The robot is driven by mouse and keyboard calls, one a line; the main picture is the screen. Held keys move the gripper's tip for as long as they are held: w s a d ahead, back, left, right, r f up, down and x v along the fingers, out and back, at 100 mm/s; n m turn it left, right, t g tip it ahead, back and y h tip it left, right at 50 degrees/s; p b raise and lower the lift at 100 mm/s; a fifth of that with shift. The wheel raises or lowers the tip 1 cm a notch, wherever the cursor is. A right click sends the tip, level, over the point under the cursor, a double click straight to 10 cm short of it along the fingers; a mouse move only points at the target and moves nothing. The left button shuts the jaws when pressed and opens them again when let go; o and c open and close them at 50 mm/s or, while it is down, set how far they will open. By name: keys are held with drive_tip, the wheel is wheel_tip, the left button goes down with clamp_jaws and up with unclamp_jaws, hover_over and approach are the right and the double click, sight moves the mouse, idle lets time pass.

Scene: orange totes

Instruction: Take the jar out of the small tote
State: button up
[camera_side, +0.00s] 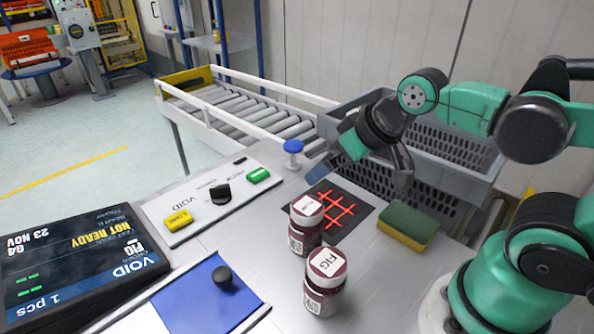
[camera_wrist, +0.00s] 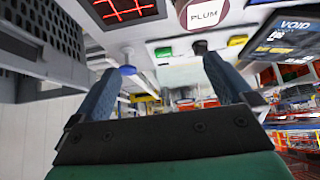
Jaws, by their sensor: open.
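A grey perforated tote (camera_side: 442,197) stands at the back right of the table; part of it shows at the left of the wrist view (camera_wrist: 38,60). I cannot see a jar in it, and my arm hides part of it. Two dark red jars with white lid labels stand upright on the table: a rear jar (camera_side: 305,238) and a nearer jar (camera_side: 322,300) whose label reads FIG. In the wrist view a jar lid (camera_wrist: 206,13) reads PLUM. My gripper (camera_side: 377,164) is open and empty, in front of the tote and above the table; its fingers also show in the wrist view (camera_wrist: 160,75).
A black mat with a red grid (camera_side: 345,212) lies behind the jars. A green and yellow sponge (camera_side: 407,228) is to its right. A blue knob (camera_side: 293,148), a button panel (camera_side: 220,203), a blue plate (camera_side: 200,301) and a black display (camera_side: 75,262) occupy the left. A roller conveyor (camera_side: 250,115) runs behind.

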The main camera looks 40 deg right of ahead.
drive_tip(key=w+d+r+n+g+h, duration=0.1)
drive_tip(key=w+d+r, duration=0.2)
drive_tip(key=r, duration=0.2)
drive_tip(key=w+d+r+g, duration=0.1)
drive_tip(key=w+d+r, duration=0.1)
drive_tip(key=d+r, duration=0.25)
drive_tip(key=w+d+f+n+g, duration=0.1)
drive_tip(key=w+d+n+g, duration=0.3)
drive_tip(key=d, duration=1.3)
drive_tip(key=d+f+g+y, duration=0.1)
drive_tip(key=d+f, duration=0.3)
drive_tip(key=d, duration=0.1)
drive_tip(key=f, duration=2.2)
drive_tip(key=shift+s+a+f, duration=0.1)
drive_tip(key=shift+s+f, duration=0.15)
clamp_jaws()
